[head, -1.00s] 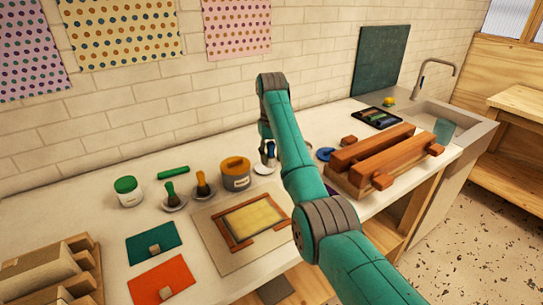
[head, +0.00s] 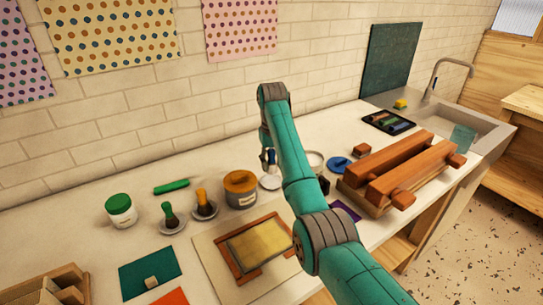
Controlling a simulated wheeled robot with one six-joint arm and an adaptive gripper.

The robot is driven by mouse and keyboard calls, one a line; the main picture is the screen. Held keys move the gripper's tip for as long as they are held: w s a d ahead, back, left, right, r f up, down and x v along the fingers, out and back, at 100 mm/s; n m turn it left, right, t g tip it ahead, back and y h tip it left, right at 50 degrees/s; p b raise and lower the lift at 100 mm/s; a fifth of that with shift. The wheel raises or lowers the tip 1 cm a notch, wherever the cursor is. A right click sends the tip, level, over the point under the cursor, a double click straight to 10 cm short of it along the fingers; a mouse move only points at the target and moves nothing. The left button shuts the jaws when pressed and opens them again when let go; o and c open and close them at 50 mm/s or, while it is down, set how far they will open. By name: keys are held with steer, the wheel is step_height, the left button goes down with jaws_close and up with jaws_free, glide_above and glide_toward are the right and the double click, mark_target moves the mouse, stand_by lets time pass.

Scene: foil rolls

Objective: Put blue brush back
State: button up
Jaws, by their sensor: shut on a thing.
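The blue brush (head: 271,157) shows as a small blue piece at my gripper (head: 268,163), just above a small white dish (head: 269,182). My gripper is shut on the brush, small in view and partly hidden by my arm. I cannot tell whether the brush touches the dish. To the left, a green brush (head: 169,215) and an orange brush (head: 202,203) stand upright in similar dishes.
An orange-lidded jar (head: 240,190) stands close left of the white dish. A green-lidded jar (head: 121,210) is farther left. A framed screen (head: 258,246) lies in front. A blue lid-like disc (head: 339,164) and wooden press (head: 400,170) are right of my arm.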

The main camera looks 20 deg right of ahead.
mark_target(272, 174)
steer(key=shift+f, duration=2)
steer(key=shift+f, duration=0.55)
steer(key=o, duration=1.2)
steer(key=o, duration=0.5)
